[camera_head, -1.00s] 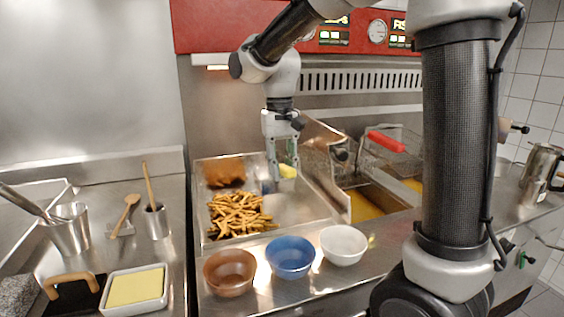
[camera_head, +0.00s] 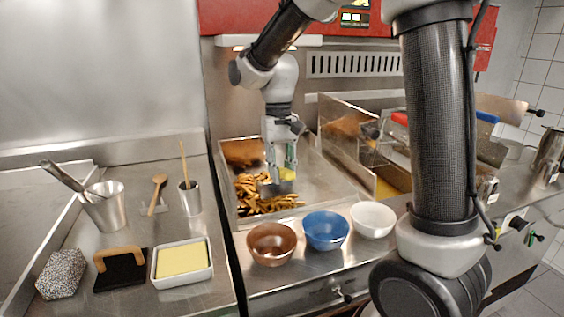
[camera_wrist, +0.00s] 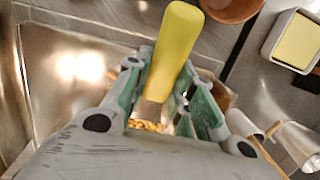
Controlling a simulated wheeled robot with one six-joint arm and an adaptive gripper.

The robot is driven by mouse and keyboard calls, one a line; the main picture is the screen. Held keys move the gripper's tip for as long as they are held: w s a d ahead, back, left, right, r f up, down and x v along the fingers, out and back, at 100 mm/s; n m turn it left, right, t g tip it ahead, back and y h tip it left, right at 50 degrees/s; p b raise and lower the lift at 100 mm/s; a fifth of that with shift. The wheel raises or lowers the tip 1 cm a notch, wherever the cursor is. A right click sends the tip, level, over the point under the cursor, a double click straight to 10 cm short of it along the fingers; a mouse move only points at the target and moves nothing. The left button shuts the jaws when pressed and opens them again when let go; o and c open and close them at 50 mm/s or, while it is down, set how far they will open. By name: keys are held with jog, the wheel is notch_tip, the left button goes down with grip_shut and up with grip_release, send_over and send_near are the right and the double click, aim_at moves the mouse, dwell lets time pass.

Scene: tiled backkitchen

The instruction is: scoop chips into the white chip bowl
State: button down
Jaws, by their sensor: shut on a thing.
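My gripper (camera_head: 281,168) is shut on the yellow handle of a scoop (camera_head: 288,174), low over the steel chip tray. The handle also shows between the green fingers in the wrist view (camera_wrist: 174,45). The scoop's metal part is down at the right side of the chips (camera_head: 258,203), partly hidden; I cannot tell whether it carries any. Some chips show below the gripper in the wrist view (camera_wrist: 150,126). The white chip bowl (camera_head: 373,219) stands upright on the counter in front of the tray, right of the blue bowl, and looks empty.
The blue bowl (camera_head: 326,230) and brown bowl (camera_head: 271,243) stand left of the white one. Fryer baskets and a steel partition (camera_head: 345,125) rise right of the tray. A butter dish (camera_head: 182,263), a black press (camera_head: 122,270) and steel cups (camera_head: 190,197) are at left.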

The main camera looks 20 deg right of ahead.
aim_at(281, 186)
jog(key=f, duration=0.3)
jog(key=w+f, duration=0.1)
jog(key=f, duration=0.1)
jog(key=shift+f, duration=0.25)
jog(key=shift+t, duration=0.5)
jog(key=w, duration=0.2)
jog(key=w+f, duration=0.1)
jog(key=w, duration=0.2)
jog(key=w+f, duration=0.1)
jog(key=w, duration=0.1)
jog(key=shift+w, duration=1.35)
jog(key=shift+s+t, duration=0.2)
jog(key=shift+t, duration=0.5)
jog(key=shift+s+r+t, duration=0.15)
jog(key=shift+r+t, duration=0.15)
jog(key=shift+r, duration=0.35)
notch_tip(281, 186, up, 8)
jog(key=s, duration=0.2)
jog(key=shift+r+t, duration=0.25)
jog(key=shift+t, duration=0.05)
jog(key=shift+s, duration=0.1)
